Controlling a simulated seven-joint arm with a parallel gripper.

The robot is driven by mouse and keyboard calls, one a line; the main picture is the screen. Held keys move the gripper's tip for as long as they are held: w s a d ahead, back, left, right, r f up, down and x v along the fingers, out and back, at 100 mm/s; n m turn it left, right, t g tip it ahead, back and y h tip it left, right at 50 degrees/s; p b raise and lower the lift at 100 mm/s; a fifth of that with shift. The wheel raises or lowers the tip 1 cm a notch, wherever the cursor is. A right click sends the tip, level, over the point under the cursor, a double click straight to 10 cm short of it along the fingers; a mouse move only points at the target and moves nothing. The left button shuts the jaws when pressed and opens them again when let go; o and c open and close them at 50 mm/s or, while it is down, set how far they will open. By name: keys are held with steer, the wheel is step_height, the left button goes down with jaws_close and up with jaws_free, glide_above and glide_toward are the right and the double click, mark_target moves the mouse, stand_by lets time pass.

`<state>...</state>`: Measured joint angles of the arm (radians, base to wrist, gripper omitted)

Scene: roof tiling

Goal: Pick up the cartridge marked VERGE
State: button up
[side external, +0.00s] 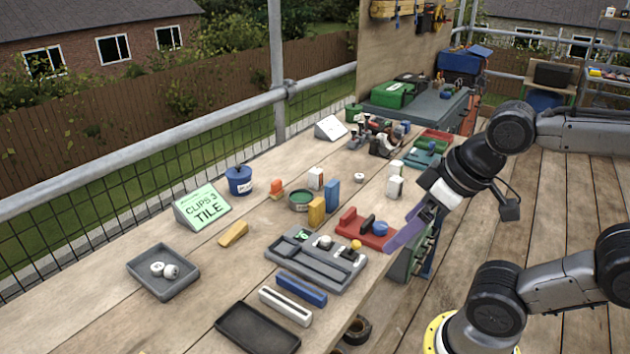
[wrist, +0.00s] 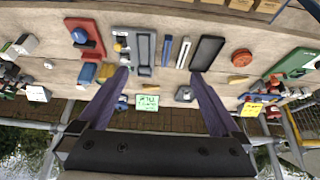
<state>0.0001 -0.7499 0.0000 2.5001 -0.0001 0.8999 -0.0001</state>
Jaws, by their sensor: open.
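No VERGE lettering can be read in either view, so I cannot tell which piece is that cartridge. Upright blocks stand mid-bench in the side view: a yellow one (side external: 316,211), a blue one (side external: 332,196), a white one with a red part (side external: 316,179), and a white one (side external: 394,187) farther right. The blue block (wrist: 88,75) and yellow block (wrist: 106,72) also show in the wrist view, left of the left finger. My gripper (wrist: 160,75) is open with nothing between its purple fingers. In the side view it hangs above the bench's right edge, near the red holder.
A red holder (side external: 352,231), a grey slotted tray (side external: 285,247), blue bar (side external: 301,289), white bar (side external: 285,306) and black tray (side external: 240,341) line the front. A CLIPS 3 TILE sign (side external: 203,207), blue pot (side external: 239,187) and grey tray (side external: 148,262) holding white rolls are farther back.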

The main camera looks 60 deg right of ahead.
stand_by(0.4)
steer(key=shift+c, duration=0.7)
